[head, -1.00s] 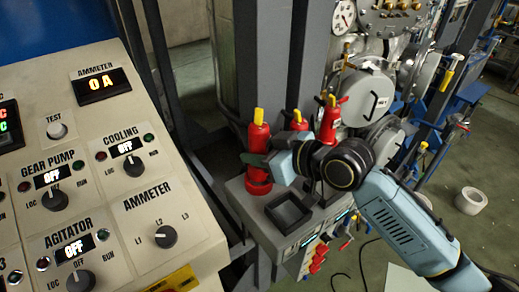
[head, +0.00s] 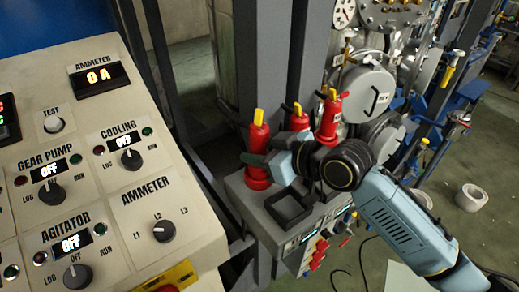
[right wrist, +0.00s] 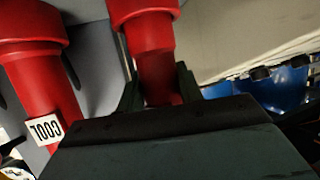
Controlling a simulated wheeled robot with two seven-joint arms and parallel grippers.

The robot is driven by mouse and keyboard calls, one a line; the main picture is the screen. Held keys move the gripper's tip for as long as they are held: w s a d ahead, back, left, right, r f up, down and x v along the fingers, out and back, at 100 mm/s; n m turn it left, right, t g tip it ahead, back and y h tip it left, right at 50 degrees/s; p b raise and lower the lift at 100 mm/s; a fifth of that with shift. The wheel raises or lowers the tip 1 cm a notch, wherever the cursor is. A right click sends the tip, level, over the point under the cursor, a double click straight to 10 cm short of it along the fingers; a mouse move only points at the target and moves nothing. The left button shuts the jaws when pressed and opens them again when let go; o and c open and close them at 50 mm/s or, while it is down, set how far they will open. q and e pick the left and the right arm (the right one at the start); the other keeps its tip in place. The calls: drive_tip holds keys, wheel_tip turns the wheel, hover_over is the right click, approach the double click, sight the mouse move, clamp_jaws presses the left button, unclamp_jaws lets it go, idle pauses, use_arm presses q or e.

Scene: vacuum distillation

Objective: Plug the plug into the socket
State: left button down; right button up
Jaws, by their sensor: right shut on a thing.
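A red plug with a yellow tip (head: 258,140) stands upright at the left end of the grey box's top. My right gripper (head: 258,161) comes in from the right and is shut on it. In the right wrist view the red plug (right wrist: 150,45) sits between the dark fingers (right wrist: 160,88). Its lower end is hidden there behind the gripper body. I cannot tell which opening is the socket, or whether the plug is seated in one. My left gripper is not in view.
Two more red, yellow-tipped plugs (head: 296,118) (head: 329,115) stand behind. An open black square tray (head: 290,207) lies on the grey box (head: 262,212). A control panel (head: 130,205) fills the left.

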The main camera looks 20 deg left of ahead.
drive_tip(key=shift+f+b, duration=0.4)
drive_tip(key=shift+f, duration=0.25)
drive_tip(key=o, duration=1.3)
drive_tip(key=shift+f, duration=0.1)
drive_tip(key=shift+d, duration=0.1)
drive_tip(key=b+v, duration=0.1)
drive_tip(key=v, duration=1.2)
drive_tip(key=shift+s+d, duration=0.1)
